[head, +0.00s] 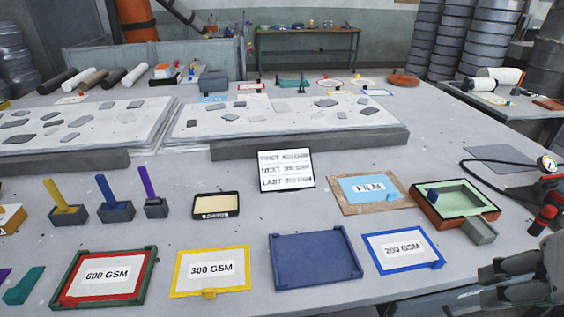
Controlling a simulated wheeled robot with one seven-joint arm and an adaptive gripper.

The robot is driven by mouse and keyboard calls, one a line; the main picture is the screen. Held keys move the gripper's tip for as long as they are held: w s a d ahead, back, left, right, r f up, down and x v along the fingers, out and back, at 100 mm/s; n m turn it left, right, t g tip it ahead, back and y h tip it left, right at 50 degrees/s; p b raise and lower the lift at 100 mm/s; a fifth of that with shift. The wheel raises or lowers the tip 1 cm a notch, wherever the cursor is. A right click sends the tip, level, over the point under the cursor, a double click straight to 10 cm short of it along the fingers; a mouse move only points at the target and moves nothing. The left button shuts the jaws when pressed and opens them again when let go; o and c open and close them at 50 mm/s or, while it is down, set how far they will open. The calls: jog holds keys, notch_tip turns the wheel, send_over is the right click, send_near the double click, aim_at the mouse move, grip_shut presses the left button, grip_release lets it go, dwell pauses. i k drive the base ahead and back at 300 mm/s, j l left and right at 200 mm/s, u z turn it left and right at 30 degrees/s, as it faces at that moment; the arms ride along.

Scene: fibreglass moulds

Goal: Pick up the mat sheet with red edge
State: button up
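The mat sheet with red edge (106,275) lies at the front left of the table. It is white, labelled "600 GSM", and sits inside a dark green frame (61,278). My gripper (486,284) shows at the lower right edge, with two dark fingers pointing left and a gap between them. It is empty and far to the right of the red-edged sheet. Its wrist is cut off by the picture edge.
A yellow-edged "300 GSM" sheet (211,269), an empty-looking blue tray (314,259) and a blue-edged "200 GSM" sheet (404,249) lie in between. Behind them stand handled blocks (116,211), a sign (287,170), a film board (368,188) and a green-lined mould (455,199).

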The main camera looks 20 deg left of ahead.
aim_at(113, 277)
jog(key=u, duration=1.9)
jog(key=i+j+u, duration=0.1)
jog(key=i+u, duration=0.5)
jog(key=k, duration=0.1)
